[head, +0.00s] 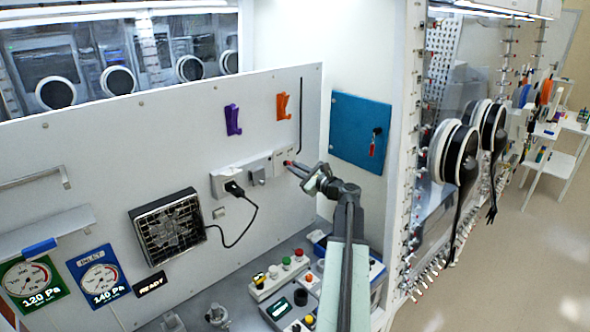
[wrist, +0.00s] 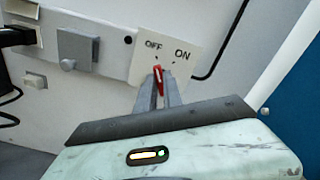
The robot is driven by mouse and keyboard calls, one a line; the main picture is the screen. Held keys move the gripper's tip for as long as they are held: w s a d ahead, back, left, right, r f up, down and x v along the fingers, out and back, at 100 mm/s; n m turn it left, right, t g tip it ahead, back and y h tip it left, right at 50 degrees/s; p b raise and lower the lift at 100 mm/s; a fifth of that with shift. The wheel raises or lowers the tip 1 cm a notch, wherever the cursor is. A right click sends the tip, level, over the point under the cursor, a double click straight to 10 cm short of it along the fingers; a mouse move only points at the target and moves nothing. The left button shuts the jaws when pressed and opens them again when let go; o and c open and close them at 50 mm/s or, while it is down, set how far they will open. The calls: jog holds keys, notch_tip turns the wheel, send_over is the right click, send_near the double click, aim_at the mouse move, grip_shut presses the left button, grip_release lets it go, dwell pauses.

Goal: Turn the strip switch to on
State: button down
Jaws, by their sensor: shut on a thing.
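The strip switch is a pale plate (head: 281,157) at the right end of the power strip on the grey panel. In the wrist view the plate (wrist: 143,69) carries the words OFF at left and ON at right, with a red lever (wrist: 158,80) below them. The lever leans a little toward the OFF side. My gripper (wrist: 162,88) is shut on the red lever, its two fingers on either side of it. In the head view my gripper (head: 292,166) reaches the switch from the lower right. The fingers hide part of the lever and plate.
The strip (head: 228,178) holds a black plug (head: 234,188) with a cord to a fan-like unit (head: 168,228). Purple (head: 233,120) and orange (head: 282,106) hooks sit above. A blue panel (head: 358,130) stands at right. A bench with button boxes (head: 280,277) lies below.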

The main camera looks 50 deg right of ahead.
jog(key=shift+d+m, duration=0.15)
jog(key=shift+m, duration=2.75)
jog(key=c, duration=1.5)
grip_release()
jog(key=s, duration=0.7)
jog(key=shift+s+a, duration=0.3)
jog(key=shift+s, duration=0.1)
